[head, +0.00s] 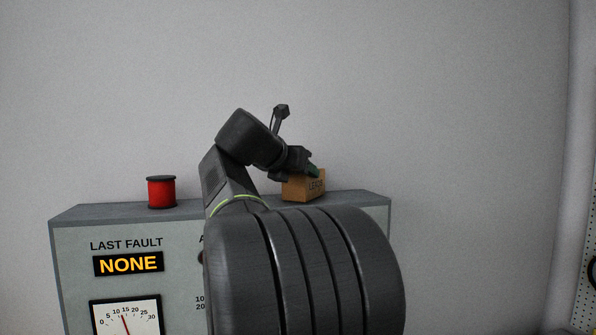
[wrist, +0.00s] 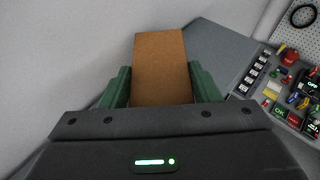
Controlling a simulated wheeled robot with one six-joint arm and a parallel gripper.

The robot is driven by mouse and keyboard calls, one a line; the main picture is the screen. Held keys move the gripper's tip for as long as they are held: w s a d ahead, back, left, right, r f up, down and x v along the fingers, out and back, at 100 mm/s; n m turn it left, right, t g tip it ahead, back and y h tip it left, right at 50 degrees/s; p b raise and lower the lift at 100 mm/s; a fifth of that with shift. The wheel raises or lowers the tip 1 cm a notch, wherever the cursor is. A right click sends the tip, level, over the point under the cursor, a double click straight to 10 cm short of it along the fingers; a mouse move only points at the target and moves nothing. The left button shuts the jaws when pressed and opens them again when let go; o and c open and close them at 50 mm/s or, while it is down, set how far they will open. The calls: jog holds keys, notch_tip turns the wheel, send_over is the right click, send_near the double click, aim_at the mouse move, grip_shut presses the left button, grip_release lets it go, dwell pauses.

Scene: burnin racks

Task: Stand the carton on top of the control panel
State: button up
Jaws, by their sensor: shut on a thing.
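My gripper (head: 313,171) is at the carton's upper part. In the wrist view the carton (wrist: 160,62) sits between the two green fingers of my gripper (wrist: 160,88), which are shut on it. The control panel's grey top (wrist: 215,50) shows below and to the right of it. My arm hides part of the panel's front.
A red spool (head: 161,191) stands on the panel top at the left, well apart from the carton. A plain wall (head: 450,100) is behind, and a pegboard (wrist: 301,20) is at the far right.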

jog(key=shift+f, duration=0.15)
jog(key=o, duration=1.1)
jog(key=shift+s+a+r, duration=0.1)
jog(key=shift+s+r, duration=0.05)
jog(key=shift+r, duration=0.1)
jog(key=b+v, duration=0.1)
jog(key=v, duration=1)
jog(key=shift+s+a+r, duration=0.15)
jog(key=shift+s+r, duration=0.1)
jog(key=shift+s, duration=0.05)
